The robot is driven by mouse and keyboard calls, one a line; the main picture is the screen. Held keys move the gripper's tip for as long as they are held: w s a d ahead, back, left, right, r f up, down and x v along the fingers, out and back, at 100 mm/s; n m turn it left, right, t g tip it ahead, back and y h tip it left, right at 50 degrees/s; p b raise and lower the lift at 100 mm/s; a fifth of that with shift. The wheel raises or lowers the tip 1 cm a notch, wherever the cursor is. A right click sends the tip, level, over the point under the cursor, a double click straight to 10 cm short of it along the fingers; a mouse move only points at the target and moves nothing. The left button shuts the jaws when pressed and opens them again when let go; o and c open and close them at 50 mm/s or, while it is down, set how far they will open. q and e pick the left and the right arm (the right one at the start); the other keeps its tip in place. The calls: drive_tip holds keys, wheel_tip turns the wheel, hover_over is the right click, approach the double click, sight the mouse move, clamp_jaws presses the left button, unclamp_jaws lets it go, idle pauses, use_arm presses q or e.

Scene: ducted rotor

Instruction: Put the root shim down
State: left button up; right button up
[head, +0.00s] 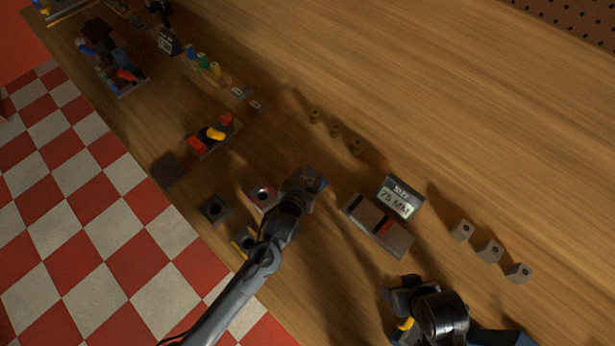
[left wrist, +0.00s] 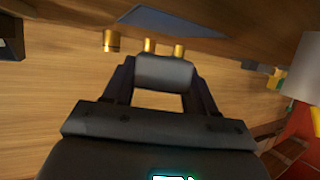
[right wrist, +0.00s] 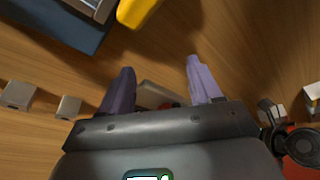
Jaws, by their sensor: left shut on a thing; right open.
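My left gripper (head: 308,184) is shut on a dark grey block, which I take for the root shim (left wrist: 165,71). In the left wrist view the block spans the gap between the two fingers. In the head view the gripper and arm mostly hide it. The gripper is over the bench, left of the slotted grey plate (head: 400,241); its exact height is hard to tell. My right gripper (head: 396,288) is open at the lower right. Its two fingers stand apart with nothing held between them in the right wrist view (right wrist: 162,88).
A display reading 75 MM (head: 396,199) stands behind the plate. Grey blocks (head: 490,251) line the right. Small brass pieces (head: 335,131) stand behind my left gripper. Square pieces with holes (head: 214,208) lie left of the arm. The back right bench (head: 450,110) is clear.

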use_arm(q)
drive_tip(key=shift+f, duration=0.1)
